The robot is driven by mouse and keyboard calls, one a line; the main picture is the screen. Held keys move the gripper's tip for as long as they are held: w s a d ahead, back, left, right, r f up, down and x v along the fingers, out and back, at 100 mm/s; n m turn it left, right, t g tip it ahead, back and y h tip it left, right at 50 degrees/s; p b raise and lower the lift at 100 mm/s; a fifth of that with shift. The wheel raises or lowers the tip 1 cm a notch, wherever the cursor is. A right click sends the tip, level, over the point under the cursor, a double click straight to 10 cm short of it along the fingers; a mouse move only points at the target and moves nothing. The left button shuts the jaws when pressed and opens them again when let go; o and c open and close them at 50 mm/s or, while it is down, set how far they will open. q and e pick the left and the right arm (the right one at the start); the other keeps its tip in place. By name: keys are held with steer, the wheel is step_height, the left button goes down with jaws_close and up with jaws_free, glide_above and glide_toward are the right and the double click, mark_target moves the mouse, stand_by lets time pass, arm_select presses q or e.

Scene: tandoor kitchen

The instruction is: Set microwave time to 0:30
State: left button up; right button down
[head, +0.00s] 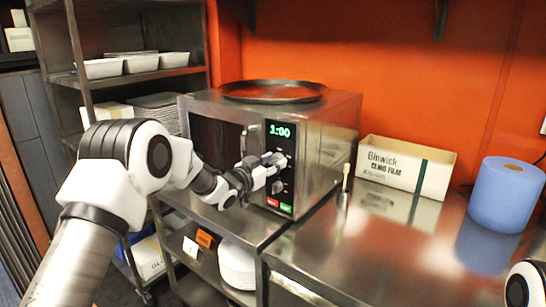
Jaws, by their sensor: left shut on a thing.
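The steel microwave (325,150) stands on the metal counter with its door facing front left. Its green display (280,131) reads 1:00. My left gripper (275,163) reaches across the door to the control panel and is shut on the upper knob, just below the display. The fingers hide most of that knob. A lower knob (277,187) shows beneath the gripper, free of it. A red button (271,202) and a green button (286,208) sit at the panel's bottom. My right gripper is out of view.
A round dark tray (272,91) lies on top of the microwave. To the right on the counter (380,245) stand a Binwick cling film box (405,169) and a blue paper roll (506,195). A metal shelf rack (147,76) with white containers stands at left.

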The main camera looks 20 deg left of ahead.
arm_select(q)
steer(key=n+p, duration=0.1)
steer(key=n, duration=0.2)
steer(key=shift+n+p, duration=0.3)
steer(key=shift+p, duration=0.1)
steer(key=shift+n+p, duration=0.7)
steer(key=shift+n, duration=1.1)
steer(key=shift+f, duration=0.1)
steer(key=o, duration=1.1)
steer(key=shift+o, duration=0.2)
steer(key=shift+s+a, duration=0.1)
steer(key=v, duration=1.1)
steer(key=shift+s, duration=0.35)
steer(key=shift+a, duration=0.1)
